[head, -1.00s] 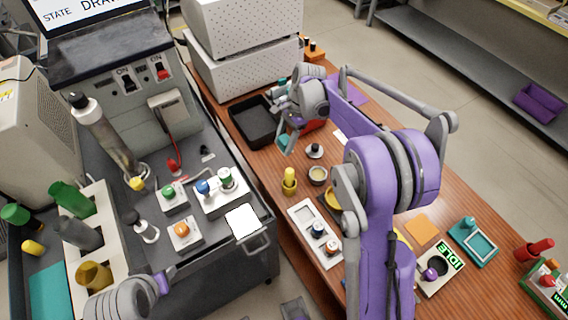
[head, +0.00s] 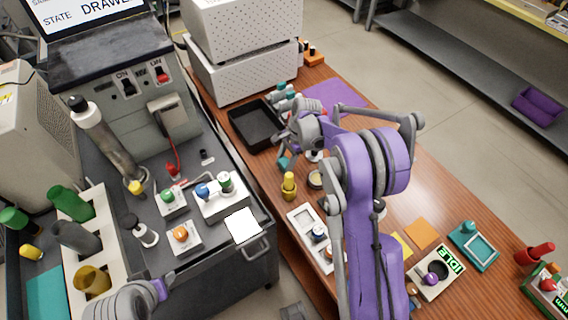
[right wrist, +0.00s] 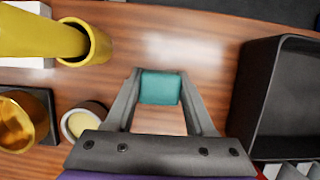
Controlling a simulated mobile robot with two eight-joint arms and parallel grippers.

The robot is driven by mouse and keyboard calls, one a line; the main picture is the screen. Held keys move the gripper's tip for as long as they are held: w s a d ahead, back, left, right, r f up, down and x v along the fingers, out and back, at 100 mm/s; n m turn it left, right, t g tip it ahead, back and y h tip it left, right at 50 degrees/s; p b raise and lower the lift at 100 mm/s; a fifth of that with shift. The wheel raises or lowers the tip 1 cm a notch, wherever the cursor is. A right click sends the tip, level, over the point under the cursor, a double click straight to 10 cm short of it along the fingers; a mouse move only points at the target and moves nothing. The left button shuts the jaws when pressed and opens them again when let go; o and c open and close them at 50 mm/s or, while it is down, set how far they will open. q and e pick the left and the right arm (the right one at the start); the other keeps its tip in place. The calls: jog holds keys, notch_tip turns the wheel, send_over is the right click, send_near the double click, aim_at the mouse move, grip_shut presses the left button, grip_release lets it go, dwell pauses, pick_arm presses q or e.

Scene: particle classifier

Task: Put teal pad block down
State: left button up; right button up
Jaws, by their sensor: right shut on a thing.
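The teal pad block (right wrist: 160,87) is a small teal block between the fingertips of my right gripper (right wrist: 158,90). Bare wood shows around it in the right wrist view; I cannot tell whether it touches the table. In the head view the block (head: 284,164) shows at the tips of my right gripper (head: 286,157), between the black tray and the yellow bottle. My right gripper is shut on it. Part of my left arm's end (head: 158,290) shows at the bottom left; its fingers cannot be made out.
The black tray (right wrist: 268,105) stands close on the right in the wrist view. The yellow bottle (head: 289,186), a small cup of pale stuff (right wrist: 84,122) and an amber dish (right wrist: 20,118) are on the left. A purple mat (head: 335,95) lies behind my right arm on the wooden table (head: 440,190).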

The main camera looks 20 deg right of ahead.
jog(key=shift+f, duration=0.15)
jog(key=o, duration=1.3)
